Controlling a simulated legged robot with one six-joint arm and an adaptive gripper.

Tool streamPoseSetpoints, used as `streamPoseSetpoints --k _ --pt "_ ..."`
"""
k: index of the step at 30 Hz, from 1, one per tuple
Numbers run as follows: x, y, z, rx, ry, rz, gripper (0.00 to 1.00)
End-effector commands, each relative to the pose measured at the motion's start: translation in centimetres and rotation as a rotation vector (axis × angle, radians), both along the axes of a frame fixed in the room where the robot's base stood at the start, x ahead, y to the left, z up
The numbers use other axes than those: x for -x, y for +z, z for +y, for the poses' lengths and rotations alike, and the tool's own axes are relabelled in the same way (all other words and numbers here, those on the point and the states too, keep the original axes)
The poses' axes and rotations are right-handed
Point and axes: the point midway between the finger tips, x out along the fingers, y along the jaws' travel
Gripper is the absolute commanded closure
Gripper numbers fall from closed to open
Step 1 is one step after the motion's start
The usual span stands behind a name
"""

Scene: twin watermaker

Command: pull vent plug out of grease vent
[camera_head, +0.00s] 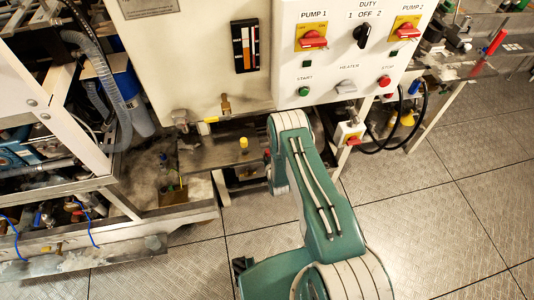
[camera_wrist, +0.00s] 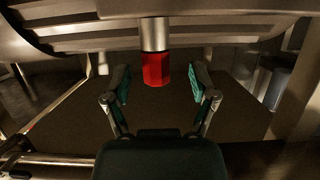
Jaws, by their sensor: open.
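A red faceted plug (camera_wrist: 157,69), which looks like the vent plug, hangs from the lower end of a silver cylindrical fitting (camera_wrist: 155,34), probably the grease vent, in the wrist view. The plug and fitting meet with no visible gap. My gripper (camera_wrist: 158,84) is open, with one green-padded finger on each side of the plug. There is clear space between the plug and each finger, and they do not appear to touch it. In the head view my green arm hides the gripper, and I cannot make out the plug there for certain.
A large rounded metal body (camera_wrist: 90,36) spans the top of the wrist view, close above my fingers. In the head view a white control panel (camera_head: 345,75) stands behind my arm. A metal frame with hoses (camera_head: 105,90) is at left. Tiled floor (camera_head: 440,210) is clear at right.

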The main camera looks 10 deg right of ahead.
Motion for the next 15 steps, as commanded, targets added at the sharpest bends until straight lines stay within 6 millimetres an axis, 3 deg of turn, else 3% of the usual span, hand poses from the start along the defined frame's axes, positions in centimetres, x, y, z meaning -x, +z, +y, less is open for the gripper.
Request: streamPoseSetpoints --k 6,14,15 --pt "-1.6 -0.6 -0.1 -0.001 0.0 0.001 0.26" --pt "-1.7 -0.7 0.0 0.0 0.0 0.001 0.26" --pt "-1.7 -0.7 0.0 0.001 0.0 0.001 0.35"
